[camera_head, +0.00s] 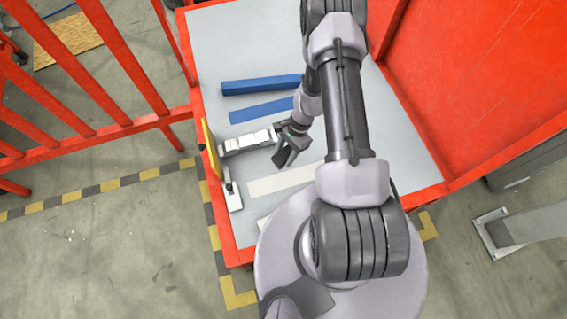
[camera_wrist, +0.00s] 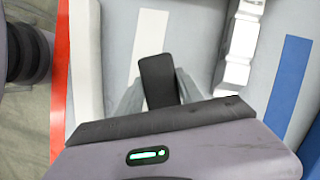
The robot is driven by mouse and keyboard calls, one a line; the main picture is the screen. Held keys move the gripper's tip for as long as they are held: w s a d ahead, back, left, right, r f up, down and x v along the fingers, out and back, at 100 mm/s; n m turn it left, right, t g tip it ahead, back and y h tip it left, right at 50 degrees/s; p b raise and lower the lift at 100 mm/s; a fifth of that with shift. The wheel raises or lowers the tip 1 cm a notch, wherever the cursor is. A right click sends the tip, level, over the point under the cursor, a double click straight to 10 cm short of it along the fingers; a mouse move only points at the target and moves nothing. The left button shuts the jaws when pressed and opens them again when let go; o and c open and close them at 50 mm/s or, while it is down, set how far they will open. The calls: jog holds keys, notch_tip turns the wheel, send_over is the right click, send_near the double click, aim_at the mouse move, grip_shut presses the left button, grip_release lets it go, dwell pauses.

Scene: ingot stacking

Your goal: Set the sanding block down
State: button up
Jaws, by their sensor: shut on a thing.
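The sanding block (camera_wrist: 158,82) is a dark, rounded block in the wrist view. My gripper (camera_wrist: 159,92) is shut on it, with one grey finger on each side. Beyond the block lies a white strip (camera_wrist: 149,40) on the grey table top. In the head view my gripper (camera_head: 289,150) is over the table, between the row of silver bars (camera_head: 246,142) and the white strip (camera_head: 280,181). The block is hard to tell from the dark fingers there. I cannot tell whether its underside touches the table.
A blue bar (camera_head: 262,85) and a flat blue strip (camera_head: 262,110) lie toward the back of the table (camera_head: 225,50). A yellow upright panel (camera_head: 210,150) and a white bracket (camera_head: 233,197) stand at the left edge. Red railings (camera_head: 150,122) border the left.

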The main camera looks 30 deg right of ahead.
notch_tip(320, 180, down, 7)
jog(key=b, duration=0.2)
jog(key=shift+f+b, duration=0.15)
jog(key=shift+b, duration=0.15)
jog(key=shift+f, duration=0.25)
jog(key=o, duration=1.4)
jog(key=shift+r, duration=0.1)
jog(key=shift+r, duration=0.1)
